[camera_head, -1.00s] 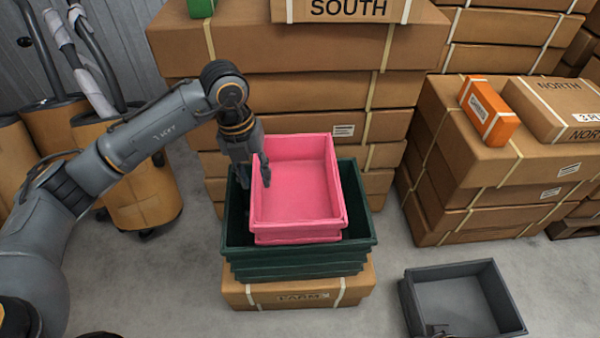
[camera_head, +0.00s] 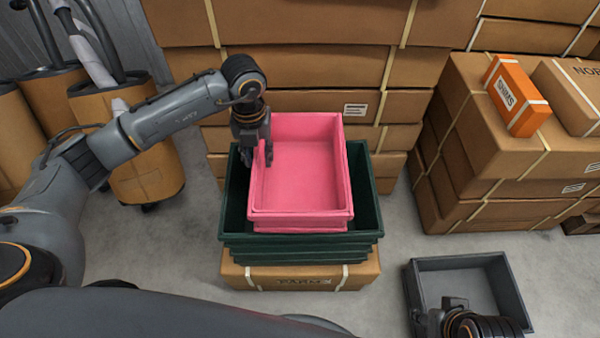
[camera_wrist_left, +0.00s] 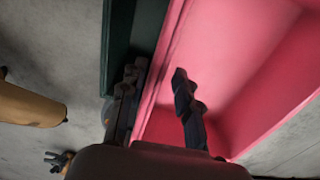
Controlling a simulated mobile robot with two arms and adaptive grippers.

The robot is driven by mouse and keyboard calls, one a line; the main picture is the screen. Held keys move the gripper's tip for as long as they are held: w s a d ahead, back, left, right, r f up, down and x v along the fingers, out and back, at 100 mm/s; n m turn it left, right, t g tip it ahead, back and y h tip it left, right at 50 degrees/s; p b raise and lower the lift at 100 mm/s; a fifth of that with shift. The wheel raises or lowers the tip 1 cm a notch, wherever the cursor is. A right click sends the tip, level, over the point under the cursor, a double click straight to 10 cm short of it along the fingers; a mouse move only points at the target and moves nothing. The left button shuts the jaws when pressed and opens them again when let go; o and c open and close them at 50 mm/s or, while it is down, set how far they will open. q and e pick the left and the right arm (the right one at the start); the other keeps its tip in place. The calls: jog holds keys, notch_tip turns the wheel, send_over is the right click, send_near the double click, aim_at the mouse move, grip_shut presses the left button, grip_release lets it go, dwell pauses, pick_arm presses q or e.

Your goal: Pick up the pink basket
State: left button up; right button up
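The pink basket (camera_head: 300,175) sits level in the dark green crate (camera_head: 368,205), its rim above the crate's. My left gripper (camera_head: 256,157) is at the basket's left wall, pointing down. In the left wrist view, its two fingers (camera_wrist_left: 158,95) are spread apart on either side of the wall of the pink basket (camera_wrist_left: 225,60). One finger is outside, over the green crate (camera_wrist_left: 118,45), and one is inside; a gap shows beside the inner finger. My right gripper (camera_head: 447,312) shows at the lower right, over the grey crate (camera_head: 455,262); its fingers are unclear.
The green crate stands on a cardboard box (camera_head: 300,275). A tall stack of cardboard boxes (camera_head: 290,65) stands close behind. More boxes (camera_head: 500,150) with an orange box (camera_head: 516,95) are at right. Orange drums (camera_head: 145,175) stand at left. Grey floor is free between crates.

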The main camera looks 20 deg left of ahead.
aim_at(260, 169)
pick_arm(q)
notch_tip(260, 169, down, 5)
jog(key=shift+b, duration=0.55)
grip_shut()
